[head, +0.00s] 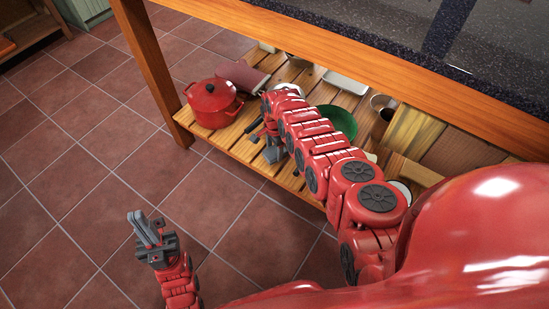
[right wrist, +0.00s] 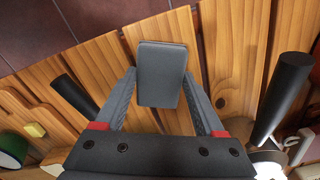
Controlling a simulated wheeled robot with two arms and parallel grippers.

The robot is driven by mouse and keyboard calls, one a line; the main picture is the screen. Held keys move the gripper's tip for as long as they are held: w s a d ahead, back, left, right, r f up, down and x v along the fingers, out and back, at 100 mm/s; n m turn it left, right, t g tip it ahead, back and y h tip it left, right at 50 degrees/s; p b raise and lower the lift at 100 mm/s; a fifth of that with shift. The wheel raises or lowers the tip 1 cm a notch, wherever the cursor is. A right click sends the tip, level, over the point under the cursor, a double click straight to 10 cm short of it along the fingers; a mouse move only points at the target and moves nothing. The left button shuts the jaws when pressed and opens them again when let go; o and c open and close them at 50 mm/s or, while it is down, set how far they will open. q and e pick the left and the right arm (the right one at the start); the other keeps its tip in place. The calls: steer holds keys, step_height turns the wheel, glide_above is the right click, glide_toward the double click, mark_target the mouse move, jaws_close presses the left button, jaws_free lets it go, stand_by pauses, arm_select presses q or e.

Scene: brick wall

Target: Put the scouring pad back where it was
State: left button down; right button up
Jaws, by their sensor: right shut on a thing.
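The scouring pad (right wrist: 162,72) is a dark grey rectangular block in the right wrist view. My right gripper (right wrist: 162,100) is shut on it, with one finger on each side. The pad is over the slatted wooden shelf (right wrist: 108,58); I cannot tell whether it touches the slats. In the head view my right gripper (head: 268,143) is at the shelf's front edge, below the countertop, partly hidden by my own arm. My left gripper (head: 146,230) is over the tiled floor, away from the shelf, with no object visible in it; its finger gap is unclear.
A red pot (head: 212,102) stands at the shelf's left end, near a table leg (head: 150,70). A green bowl (head: 337,121) lies behind my right arm. Two black cylindrical handles, one left (right wrist: 75,97) and one right (right wrist: 284,97), flank the gripper. The dark countertop (head: 400,45) overhangs the shelf.

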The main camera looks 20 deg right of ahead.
mark_target(274, 151)
step_height(274, 151, down, 3)
steer(key=shift+f+b, duration=0.1)
steer(key=shift+b, duration=0.9)
steer(key=shift+r, duration=0.3)
steer(key=shift+f, duration=0.2)
steer(key=o, duration=1.3)
steer(key=shift+r, duration=0.15)
